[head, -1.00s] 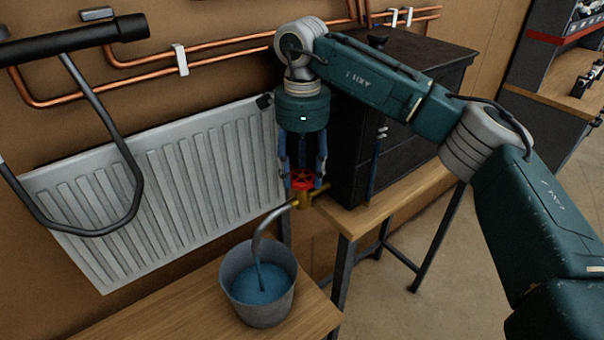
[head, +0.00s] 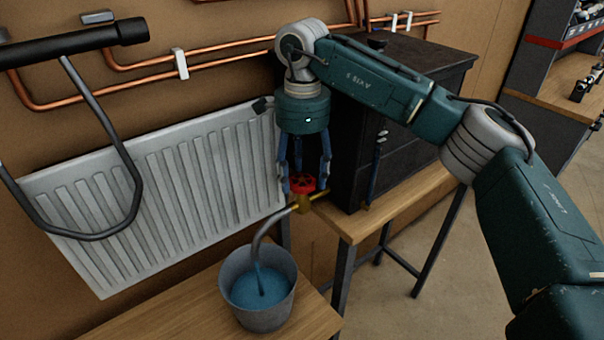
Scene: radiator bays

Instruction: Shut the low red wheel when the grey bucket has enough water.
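The red wheel (head: 302,183) sits on a brass valve (head: 306,203) in front of the radiator's right end. My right gripper (head: 305,187) points down over the wheel. Its blue fingers stand apart on either side of the wheel, and a small gap shows at the right finger. A grey curved spout runs down from the valve to the grey bucket (head: 276,318). The bucket stands upright on a wooden bench. Blue water (head: 248,290) lies in it below the rim, and a thin stream shows falling into it. My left gripper is not in view.
A white radiator (head: 150,195) hangs on the brown wall under copper pipes (head: 225,67). A dark cabinet (head: 400,125) stands close to the right of my gripper on a wooden table. A black rod with a bent grey bar crosses the upper left.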

